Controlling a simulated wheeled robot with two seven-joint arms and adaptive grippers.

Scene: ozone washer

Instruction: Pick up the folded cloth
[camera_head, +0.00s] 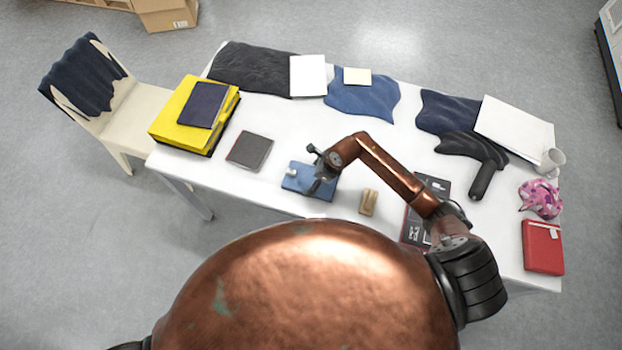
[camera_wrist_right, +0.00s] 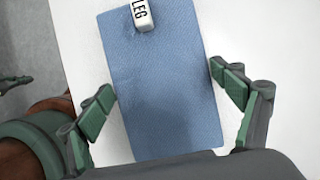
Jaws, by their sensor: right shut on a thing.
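The folded cloth (camera_head: 296,184) is a flat blue rectangle near the front edge of the white table, left of centre in the head view. In the right wrist view the blue cloth (camera_wrist_right: 160,60) fills the middle and carries a small white block marked "LEG" (camera_wrist_right: 142,14) at its far end. My right gripper (camera_head: 316,168) is over the cloth's right part. The cloth looks flat, close to the tabletop.
On the white table (camera_head: 255,112), a dark notebook (camera_head: 250,151) lies left of the cloth and a small wooden item (camera_head: 368,201) right of it. Garments lie along the back; a mug (camera_head: 551,161) and red book (camera_head: 543,250) are right.

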